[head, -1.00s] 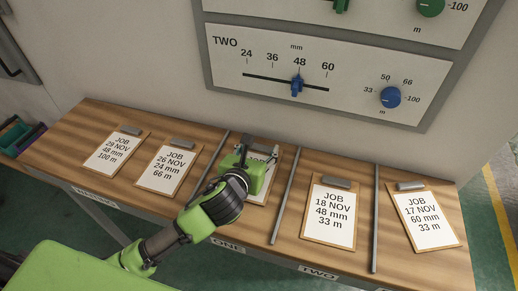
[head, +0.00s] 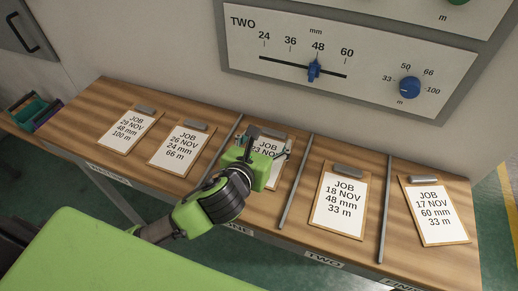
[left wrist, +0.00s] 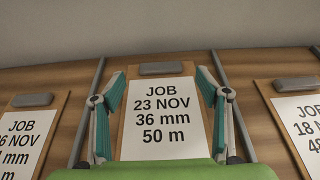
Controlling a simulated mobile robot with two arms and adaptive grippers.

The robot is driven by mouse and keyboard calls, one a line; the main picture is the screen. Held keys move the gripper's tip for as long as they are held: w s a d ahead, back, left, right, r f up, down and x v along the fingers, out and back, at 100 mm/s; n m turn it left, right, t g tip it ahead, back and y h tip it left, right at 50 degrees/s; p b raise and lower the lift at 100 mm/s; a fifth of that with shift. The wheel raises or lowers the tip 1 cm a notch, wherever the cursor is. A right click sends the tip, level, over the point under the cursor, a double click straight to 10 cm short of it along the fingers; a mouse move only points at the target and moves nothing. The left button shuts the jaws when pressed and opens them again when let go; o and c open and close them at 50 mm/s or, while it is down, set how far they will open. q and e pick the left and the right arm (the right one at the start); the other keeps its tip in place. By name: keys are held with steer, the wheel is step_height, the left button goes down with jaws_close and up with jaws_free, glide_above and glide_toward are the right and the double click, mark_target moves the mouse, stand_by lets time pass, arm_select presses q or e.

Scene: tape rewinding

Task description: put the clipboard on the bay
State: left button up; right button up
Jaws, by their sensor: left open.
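A clipboard reading JOB 23 NOV, 36 mm, 50 m (left wrist: 160,120) lies on the bench in the bay labelled ONE. In the head view this clipboard (head: 268,171) is partly hidden by my left gripper (head: 268,141). In the left wrist view my left gripper (left wrist: 161,85) is open, with one teal finger at each side edge of the clipboard. I cannot tell whether the fingers touch it. The bay labelled TWO holds a clipboard reading 18 NOV, 48 mm, 33 m (head: 340,203). My right gripper is not in view.
Clipboards reading 29 NOV (head: 129,130) and 26 NOV (head: 182,146) lie in the left section, and one reading 17 NOV (head: 435,210) in the right section. Thin grey dividers (head: 297,183) separate the bays. A panel with a slider and knob (head: 345,65) is on the wall behind.

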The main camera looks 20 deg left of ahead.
arm_select(q)
steer(key=v, duration=0.7)
steer(key=shift+s, duration=0.1)
stand_by(1.5)
